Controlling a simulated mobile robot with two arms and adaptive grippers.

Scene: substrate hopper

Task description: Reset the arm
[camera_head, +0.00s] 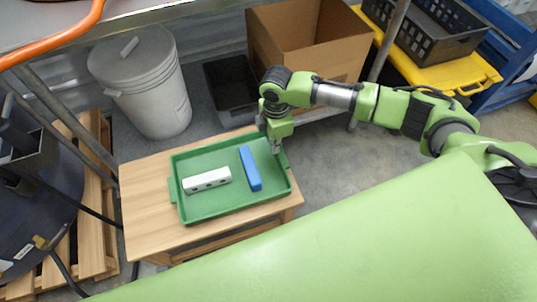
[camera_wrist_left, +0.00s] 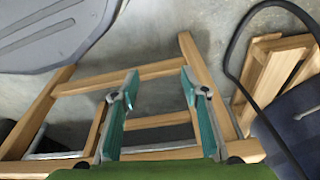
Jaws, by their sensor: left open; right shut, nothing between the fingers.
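My right arm reaches in from the right in the head view. Its gripper (camera_head: 276,146) is shut and empty, pointing down at the right rim of the green tray (camera_head: 236,205). I cannot tell whether it touches the rim. My left gripper is outside the head view. In the left wrist view my left gripper (camera_wrist_left: 161,95) is open, with its two teal fingers wide apart and nothing between them. Wooden bars (camera_wrist_left: 150,121) and grey floor show behind the fingers.
The tray holds a white block (camera_head: 207,180) with holes and a blue block (camera_head: 250,168). It sits on a wooden table (camera_head: 145,190). A white bucket (camera_head: 145,85), a cardboard box (camera_head: 300,35) and a black crate (camera_head: 430,30) stand behind. A pallet (camera_head: 92,235) is at left.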

